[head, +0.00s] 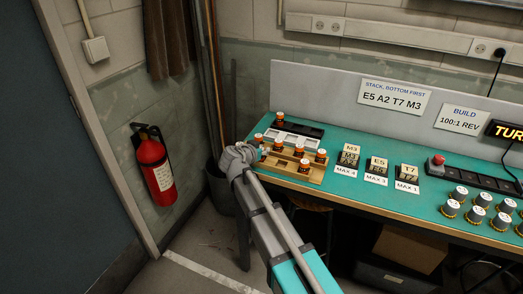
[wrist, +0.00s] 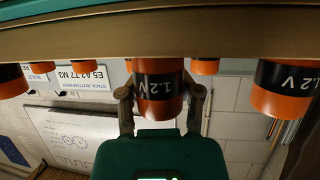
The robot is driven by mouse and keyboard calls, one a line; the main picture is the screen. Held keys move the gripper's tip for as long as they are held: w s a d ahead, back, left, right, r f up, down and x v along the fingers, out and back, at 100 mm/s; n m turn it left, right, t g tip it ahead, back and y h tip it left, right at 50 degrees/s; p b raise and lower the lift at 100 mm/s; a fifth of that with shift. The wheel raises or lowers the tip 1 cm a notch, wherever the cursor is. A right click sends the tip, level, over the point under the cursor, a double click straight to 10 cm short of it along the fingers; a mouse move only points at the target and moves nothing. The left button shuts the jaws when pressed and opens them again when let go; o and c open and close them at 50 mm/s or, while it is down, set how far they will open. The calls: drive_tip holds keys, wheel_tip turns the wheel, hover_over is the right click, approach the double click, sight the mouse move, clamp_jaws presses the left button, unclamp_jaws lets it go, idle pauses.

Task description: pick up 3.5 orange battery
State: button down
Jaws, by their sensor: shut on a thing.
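In the wrist view, which is upside down, my gripper (wrist: 160,94) is shut on an orange and black battery (wrist: 158,72) with one finger on each side. Its label reads 1.2V; I see no 3.5 marking. Its other end meets the wooden rack (wrist: 60,42), and I cannot tell whether it is still seated. Another 1.2V battery (wrist: 285,88) stands to the right. In the head view my gripper (head: 257,154) is at the left end of the wooden rack (head: 285,170), partly hiding what it holds. Several orange batteries stand there, including one at the front (head: 304,166).
A grey-white tray (head: 290,139) and a dark strip (head: 300,129) lie behind the rack. Labelled blocks (head: 378,167) stand to the right, then a red button (head: 437,159) and several knobbed cylinders (head: 475,214). A fire extinguisher (head: 155,168) hangs on the wall at left.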

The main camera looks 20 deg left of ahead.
drive_tip(key=shift+r+p, duration=1.25)
drive_tip(key=shift+r, duration=0.15)
drive_tip(key=s+d+r+p, duration=0.4)
drive_tip(key=s+r+p, duration=0.6)
drive_tip(key=s, duration=0.3)
drive_tip(key=shift+s, duration=0.25)
